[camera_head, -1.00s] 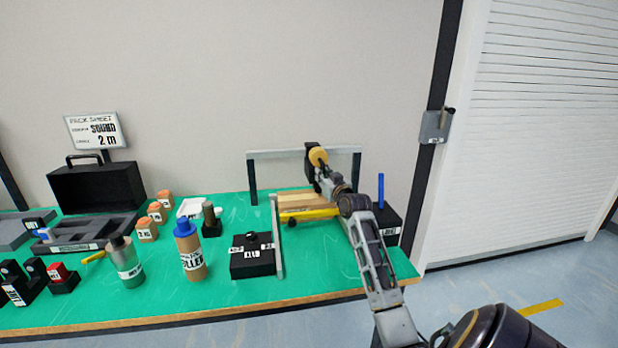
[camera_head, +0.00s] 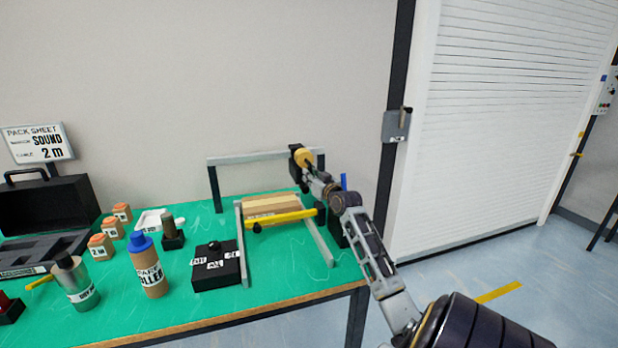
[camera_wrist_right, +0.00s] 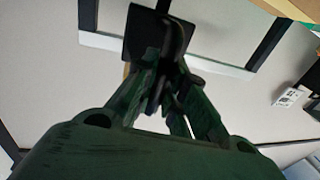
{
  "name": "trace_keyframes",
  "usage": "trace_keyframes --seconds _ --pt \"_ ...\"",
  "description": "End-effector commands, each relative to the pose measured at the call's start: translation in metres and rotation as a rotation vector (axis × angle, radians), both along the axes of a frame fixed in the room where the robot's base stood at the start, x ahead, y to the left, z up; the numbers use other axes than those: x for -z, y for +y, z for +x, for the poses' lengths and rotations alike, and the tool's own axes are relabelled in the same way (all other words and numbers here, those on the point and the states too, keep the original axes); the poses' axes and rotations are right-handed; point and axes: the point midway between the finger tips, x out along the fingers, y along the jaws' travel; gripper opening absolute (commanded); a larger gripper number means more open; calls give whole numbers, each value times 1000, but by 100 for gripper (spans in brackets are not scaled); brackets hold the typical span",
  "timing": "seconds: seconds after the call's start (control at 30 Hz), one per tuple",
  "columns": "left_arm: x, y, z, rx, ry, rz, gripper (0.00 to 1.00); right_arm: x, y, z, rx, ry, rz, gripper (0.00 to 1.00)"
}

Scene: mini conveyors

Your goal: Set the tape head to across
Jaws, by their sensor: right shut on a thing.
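The tape head (camera_head: 295,155) is a black block with a tan tape roll (camera_head: 303,156) on the grey overhead bar (camera_head: 250,157), towards its right end. My right gripper (camera_head: 311,175) reaches up to it from the front right. In the right wrist view its fingers (camera_wrist_right: 163,95) are closed on a dark handle part below a black block (camera_wrist_right: 150,35). The grip hides much of that part, and the head's exact setting is hard to read. A cardboard carton (camera_head: 272,205) lies below the bar between two grey rails. My left gripper is out of view.
A yellow bar (camera_head: 280,217) crosses in front of the carton. A black labelled box (camera_head: 215,268) stands left of the rails, with bottles (camera_head: 149,268), small blocks and an open black case (camera_head: 45,208) farther left. A blue lever (camera_head: 344,181) stands behind my forearm.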

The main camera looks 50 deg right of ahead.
Motion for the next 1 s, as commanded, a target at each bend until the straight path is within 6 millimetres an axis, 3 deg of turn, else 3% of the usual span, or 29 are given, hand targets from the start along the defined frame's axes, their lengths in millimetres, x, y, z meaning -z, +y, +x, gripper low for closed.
trace_keyframes --seconds 0.1,0.13,0.3,0.77,1.0 --pt "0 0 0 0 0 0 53 -1 0 0 1 -1 0 0" --pt "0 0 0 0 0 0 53 -1 0 0 1 -1 0 17" --pt "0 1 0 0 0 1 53 0 0 0 0 0 0 35" --pt "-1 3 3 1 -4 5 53 0 1 -3 0 0 0 35" --pt "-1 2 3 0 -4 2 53 1 6 -15 -1 1 1 35"
